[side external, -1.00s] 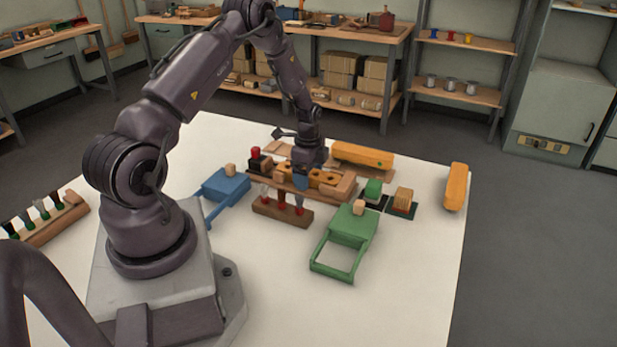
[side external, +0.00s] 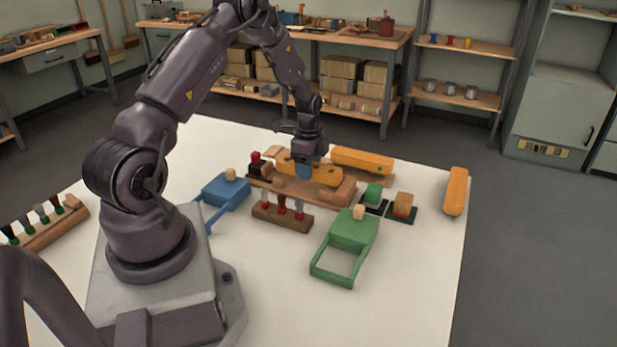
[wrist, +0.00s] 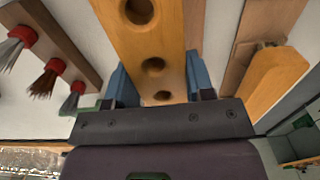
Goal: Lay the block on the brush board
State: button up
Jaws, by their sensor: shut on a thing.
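My gripper (side external: 308,172) is shut on an orange-yellow block (side external: 328,176), its blue fingers on either side. In the wrist view the block (wrist: 160,40) runs between the blue fingers and shows several round holes. In the side view it is over a brown wooden board (side external: 342,192) with raised wooden pieces; I cannot tell whether they touch. Another orange block (side external: 362,158) lies behind on a flat wooden board (side external: 384,180). That board (wrist: 238,65) is at the right in the wrist view. Which board is the brush board is not marked.
A rack (side external: 270,216) with red-collared bristle tufts stands in front. A blue tool (side external: 226,192) is left, a green frame tool (side external: 350,235) is front right. A small green block (side external: 373,193), a bristle piece (side external: 403,203) and an orange block (side external: 456,190) are right.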

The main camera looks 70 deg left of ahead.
notch_tip(320, 180, up, 5)
jog(key=shift+r, duration=0.1)
jog(key=shift+w+a+r, duration=0.3)
jog(key=shift+a+r, duration=0.15)
jog(key=shift+a, duration=0.25)
jog(key=a+f, duration=0.2)
jog(key=a, duration=1.4)
jog(key=shift+w+d+f, duration=0.15)
jog(key=shift+w+f, duration=0.05)
jog(key=shift+f, duration=1.05)
jog(key=shift+w+d+f, duration=0.1)
jog(key=shift+w+f, duration=0.1)
jog(key=shift+f, duration=1.05)
jog(key=shift+f, duration=0.15)
jog(key=shift+f, duration=0.9)
jog(key=shift+f, duration=0.45)
jog(key=o, duration=1.5)
jog(key=shift+c, duration=0.2)
